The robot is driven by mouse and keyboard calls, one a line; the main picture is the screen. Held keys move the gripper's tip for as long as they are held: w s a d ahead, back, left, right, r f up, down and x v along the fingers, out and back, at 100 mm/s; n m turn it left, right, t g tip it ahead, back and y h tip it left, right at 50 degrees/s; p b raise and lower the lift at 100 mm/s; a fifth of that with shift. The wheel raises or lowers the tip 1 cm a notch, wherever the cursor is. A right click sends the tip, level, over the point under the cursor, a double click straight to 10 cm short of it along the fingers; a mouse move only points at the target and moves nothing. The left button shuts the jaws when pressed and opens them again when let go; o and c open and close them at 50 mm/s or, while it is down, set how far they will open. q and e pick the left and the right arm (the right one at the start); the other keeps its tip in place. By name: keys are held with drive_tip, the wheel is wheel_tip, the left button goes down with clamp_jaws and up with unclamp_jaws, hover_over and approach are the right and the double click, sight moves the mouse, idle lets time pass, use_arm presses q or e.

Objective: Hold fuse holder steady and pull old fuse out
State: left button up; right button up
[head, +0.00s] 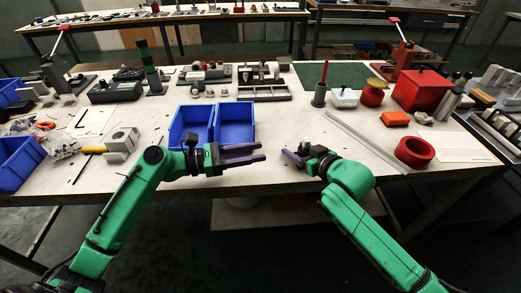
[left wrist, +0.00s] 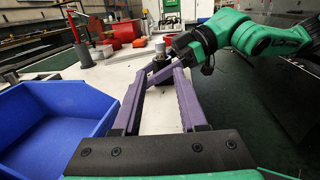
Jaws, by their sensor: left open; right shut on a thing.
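My left gripper (head: 262,152) is open and empty over the front edge of the bench, its two purple fingers pointing right. In the left wrist view its fingers (left wrist: 158,72) reach forward with a gap between them. My right gripper (head: 290,156) is shut, facing the left one a short way off. It holds what looks like the fuse holder, a small dark piece with a pale grey top (left wrist: 159,44), seen beyond the left fingertips. The fingers and arm partly hide this piece, and I cannot make out the old fuse clearly.
Two blue bins (head: 234,124) stand behind my left gripper; one fills the left wrist view's left side (left wrist: 50,115). A red ring (head: 414,152), an orange block (head: 395,119) and a red box (head: 420,92) stand at right.

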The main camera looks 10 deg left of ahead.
sight(302, 145)
use_arm(q)
drive_tip(key=x, duration=1.2)
drive_tip(key=shift+s, duration=0.1)
clamp_jaws()
